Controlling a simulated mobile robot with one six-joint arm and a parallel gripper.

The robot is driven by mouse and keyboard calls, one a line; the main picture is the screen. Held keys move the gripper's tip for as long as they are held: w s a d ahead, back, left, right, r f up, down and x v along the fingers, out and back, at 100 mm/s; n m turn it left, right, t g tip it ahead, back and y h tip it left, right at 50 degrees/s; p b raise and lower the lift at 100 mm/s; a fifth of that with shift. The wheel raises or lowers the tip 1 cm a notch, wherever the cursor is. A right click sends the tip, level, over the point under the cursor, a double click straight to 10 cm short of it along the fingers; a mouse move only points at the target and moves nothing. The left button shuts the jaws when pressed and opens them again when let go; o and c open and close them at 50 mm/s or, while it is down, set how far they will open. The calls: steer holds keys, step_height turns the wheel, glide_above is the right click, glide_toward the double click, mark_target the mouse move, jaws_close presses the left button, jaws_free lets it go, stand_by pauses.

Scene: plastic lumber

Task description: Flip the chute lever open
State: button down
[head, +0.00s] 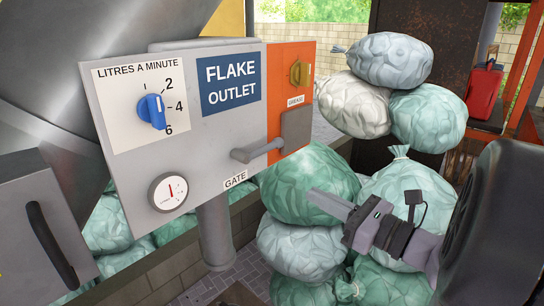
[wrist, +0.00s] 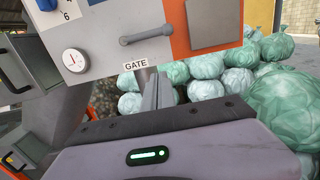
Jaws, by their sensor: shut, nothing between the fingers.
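The chute lever is a grey bar (head: 258,150) lying nearly level, tilted slightly up to the right, above the GATE label (head: 235,180) on the grey panel (head: 215,140). In the wrist view the lever (wrist: 146,36) shows at the top, above the GATE label (wrist: 136,65). My gripper (head: 312,196) is to the right of and lower than the lever in the head view, pointing left, apart from it. Its fingers (wrist: 158,78) are together and empty in the wrist view, below the lever.
The panel also carries a blue dial (head: 153,110), a round gauge (head: 168,192) and, on its orange side, a yellow grease knob (head: 298,72). Green and white sacks (head: 305,185) are piled behind my gripper. A post (head: 215,235) stands under the panel.

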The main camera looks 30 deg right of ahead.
mark_target(259, 149)
steer(key=w+a+r+p, duration=0.1)
steer(key=w+r+p, duration=0.1)
steer(key=w, duration=0.3)
steer(key=w+a+r+p, duration=0.2)
steer(key=w, duration=0.3)
steer(key=shift+w+a+r, duration=0.15)
steer(key=shift+a, duration=0.1)
